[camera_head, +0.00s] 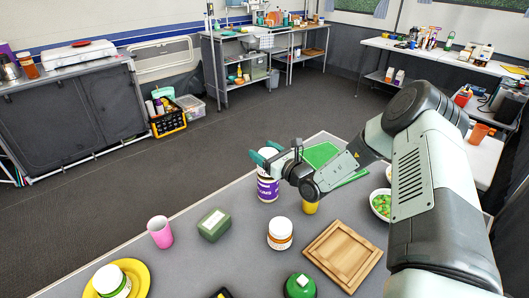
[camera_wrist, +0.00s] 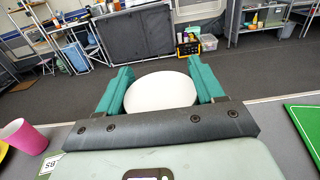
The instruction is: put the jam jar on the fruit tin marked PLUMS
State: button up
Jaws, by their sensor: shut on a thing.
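My gripper (camera_head: 266,154) is shut on a jar with a round white lid, which shows between the teal fingers in the wrist view (camera_wrist: 160,92). In the head view the fingers partly hide this jar (camera_head: 266,172). Directly below it is a white container with a purple label (camera_head: 268,190), upright on the grey table. The label's lettering is too small to read for sure. Whether the held jar touches the container below cannot be told; they look very close or in contact.
A white-lidded jar with an orange label (camera_head: 280,234), a green box (camera_head: 213,224), a pink cup (camera_head: 160,232) and a yellow cup (camera_head: 310,207) stand nearby. A wooden tray (camera_head: 343,254) lies at the front right. A yellow plate (camera_head: 139,275) bears another white-lidded jar. A green mat (camera_head: 322,154) lies behind.

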jog(key=shift+f, duration=0.15)
jog(key=o, duration=1.3)
jog(key=shift+c, duration=0.2)
jog(key=shift+r, duration=0.2)
jog(key=v, duration=1.2)
